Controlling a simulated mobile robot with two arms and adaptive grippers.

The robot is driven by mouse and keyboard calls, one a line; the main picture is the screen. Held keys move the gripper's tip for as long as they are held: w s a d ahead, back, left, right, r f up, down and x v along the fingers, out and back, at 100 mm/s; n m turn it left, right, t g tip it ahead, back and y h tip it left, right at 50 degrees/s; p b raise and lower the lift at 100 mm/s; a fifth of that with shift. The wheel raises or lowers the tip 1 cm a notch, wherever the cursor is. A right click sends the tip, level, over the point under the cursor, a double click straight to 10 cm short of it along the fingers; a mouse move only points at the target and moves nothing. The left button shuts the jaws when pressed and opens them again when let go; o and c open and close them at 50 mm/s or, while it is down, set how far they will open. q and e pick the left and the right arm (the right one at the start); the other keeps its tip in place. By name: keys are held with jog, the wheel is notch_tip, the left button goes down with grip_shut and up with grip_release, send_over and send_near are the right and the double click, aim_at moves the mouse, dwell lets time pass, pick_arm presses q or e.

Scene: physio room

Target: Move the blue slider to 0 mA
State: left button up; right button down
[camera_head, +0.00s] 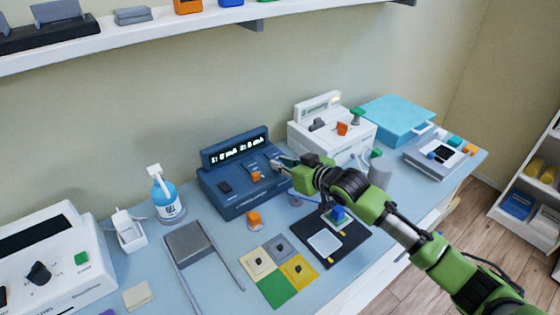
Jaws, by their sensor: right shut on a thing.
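A dark blue stimulator unit (232,204) stands in the middle of the table against the wall. Its lit display (238,151) shows two readings in mA, too small to read surely. On its sloped top are a dark slider knob (225,187) at left and an orange knob (256,176) at centre. My right gripper (277,162) reaches in from the right to the right part of the top. Its fingers are shut on the blue slider, which they largely hide. My left gripper is not in view.
A white device (335,133) stands close behind my right gripper. An orange knob (254,219) sits in front of the unit. A spray bottle (166,196) stands left of it. Colored pads (278,289) and a black tray (325,262) lie in front. A shelf (130,32) runs above.

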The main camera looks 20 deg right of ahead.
jog(key=c, duration=2)
grip_release()
jog(key=shift+s+d+f, duration=0.1)
jog(key=shift+s+f, duration=0.05)
jog(key=shift+s, duration=0.1)
jog(key=v, duration=1.2)
jog(key=shift+d, duration=0.1)
jog(key=shift+r, duration=0.25)
